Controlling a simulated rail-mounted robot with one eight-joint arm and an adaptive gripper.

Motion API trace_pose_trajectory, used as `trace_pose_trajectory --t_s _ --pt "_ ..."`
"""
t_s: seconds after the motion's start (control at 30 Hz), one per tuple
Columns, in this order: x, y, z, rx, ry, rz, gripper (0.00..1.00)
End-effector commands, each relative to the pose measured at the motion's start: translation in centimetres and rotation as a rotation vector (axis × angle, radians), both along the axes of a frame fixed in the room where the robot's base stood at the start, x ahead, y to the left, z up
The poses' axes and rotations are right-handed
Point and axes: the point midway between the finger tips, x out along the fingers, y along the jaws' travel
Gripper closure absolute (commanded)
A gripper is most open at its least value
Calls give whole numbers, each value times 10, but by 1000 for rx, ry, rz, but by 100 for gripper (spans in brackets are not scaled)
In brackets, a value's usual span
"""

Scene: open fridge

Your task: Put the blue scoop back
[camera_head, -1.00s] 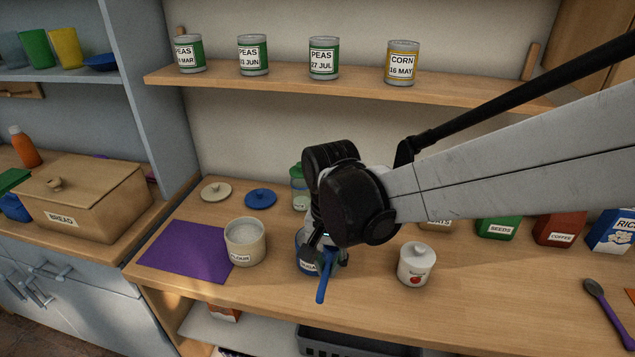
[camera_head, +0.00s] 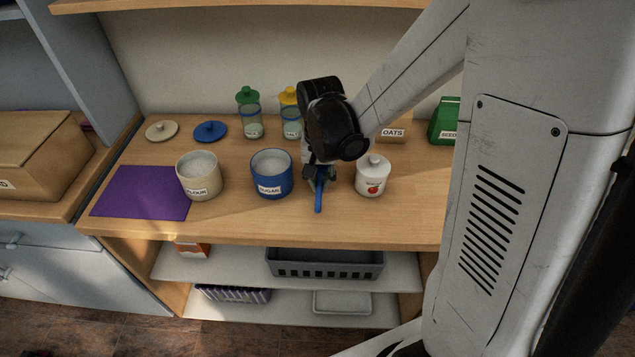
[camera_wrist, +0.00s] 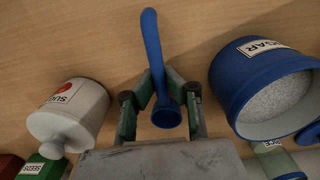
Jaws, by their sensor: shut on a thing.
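My gripper (camera_head: 318,172) is shut on the blue scoop (camera_head: 319,194), which also shows between the green-padded fingers (camera_wrist: 168,98) in the wrist view (camera_wrist: 153,45). The scoop's round bowl lies between the fingers and its handle points toward the counter's front edge. The open blue sugar canister (camera_head: 271,184), full of white grains, stands left of the gripper; it is at the right of the wrist view (camera_wrist: 262,90). A blue lid (camera_head: 210,132) lies behind, to the left. I cannot tell whether the scoop touches the counter.
A lidded white pot (camera_head: 372,178) stands close right of the gripper. An open flour canister (camera_head: 199,184) and a purple mat (camera_head: 142,192) are left. Jars with green (camera_head: 249,115) and yellow lids (camera_head: 291,115) stand behind. The counter's front strip is clear.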

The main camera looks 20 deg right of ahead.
Motion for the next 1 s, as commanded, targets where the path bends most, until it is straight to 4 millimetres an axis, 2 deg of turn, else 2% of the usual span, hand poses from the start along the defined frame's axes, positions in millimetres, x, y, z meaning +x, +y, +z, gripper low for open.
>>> trace_pose_trajectory --t_s 0.1,0.63,0.7,0.8,1.0 --pt "0 0 -13 0 0 0 100" --pt "0 0 -21 0 0 0 100" --pt "0 0 -20 0 0 0 88" --pt "0 0 -19 0 0 0 74" --pt "0 0 -19 0 0 0 74"
